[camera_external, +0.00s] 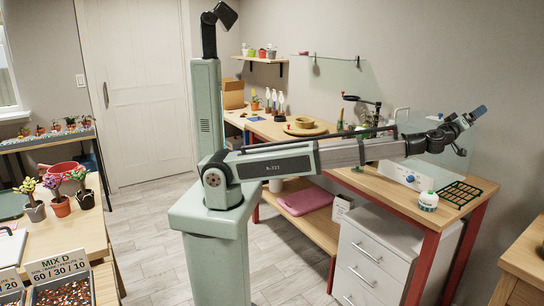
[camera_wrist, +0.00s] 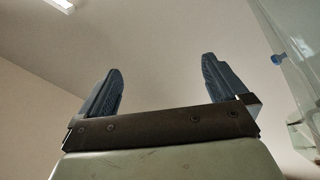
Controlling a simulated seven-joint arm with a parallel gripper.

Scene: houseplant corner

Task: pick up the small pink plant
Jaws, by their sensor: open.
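A small plant with pink-purple leaves in a terracotta pot (camera_external: 60,206) stands on the wooden table at the left. My gripper (camera_external: 481,110) is far away at the right, raised above the workbench and pointing up and right. In the wrist view its two blue fingers (camera_wrist: 162,75) are spread apart with nothing between them.
A clear panel (camera_external: 455,147) stands close by. Soil trays stand at the front left.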

